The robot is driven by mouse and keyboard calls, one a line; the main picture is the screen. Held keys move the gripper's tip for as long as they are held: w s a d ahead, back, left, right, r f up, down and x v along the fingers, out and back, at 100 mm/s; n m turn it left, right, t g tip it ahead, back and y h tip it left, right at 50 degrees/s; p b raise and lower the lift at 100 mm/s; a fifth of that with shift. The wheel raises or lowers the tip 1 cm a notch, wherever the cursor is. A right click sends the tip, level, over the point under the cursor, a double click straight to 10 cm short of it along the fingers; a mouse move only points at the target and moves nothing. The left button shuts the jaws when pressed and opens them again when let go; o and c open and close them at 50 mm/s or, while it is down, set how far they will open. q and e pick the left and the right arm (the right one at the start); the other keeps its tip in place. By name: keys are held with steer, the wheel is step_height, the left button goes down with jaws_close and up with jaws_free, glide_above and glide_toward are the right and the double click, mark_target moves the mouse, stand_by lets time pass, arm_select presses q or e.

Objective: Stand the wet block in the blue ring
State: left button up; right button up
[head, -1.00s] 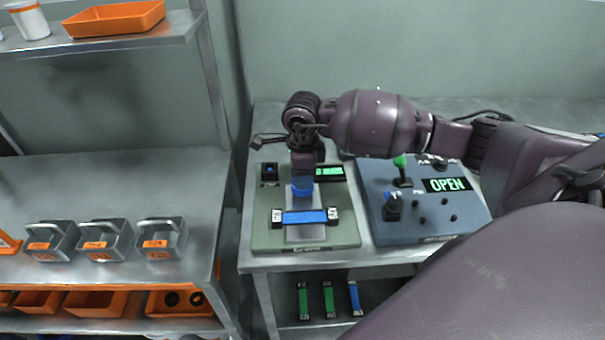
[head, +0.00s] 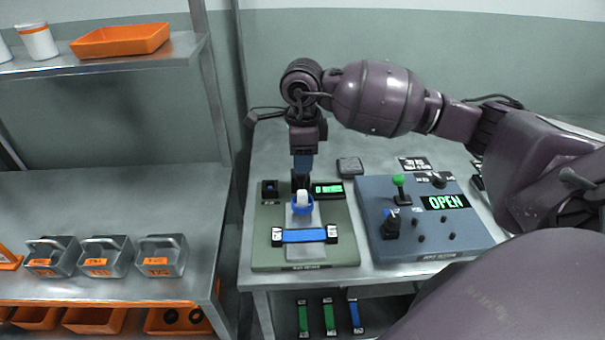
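My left gripper is not in view.
A blue strap (head: 304,236) lies across the front of the green device (head: 343,247). To the right is a blue-grey control box (head: 430,240) with knobs and an "OPEN" display (head: 445,202). Several grey handled containers (head: 105,257) stand on the left shelf.

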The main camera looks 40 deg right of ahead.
steer(key=shift+r, duration=1.15)
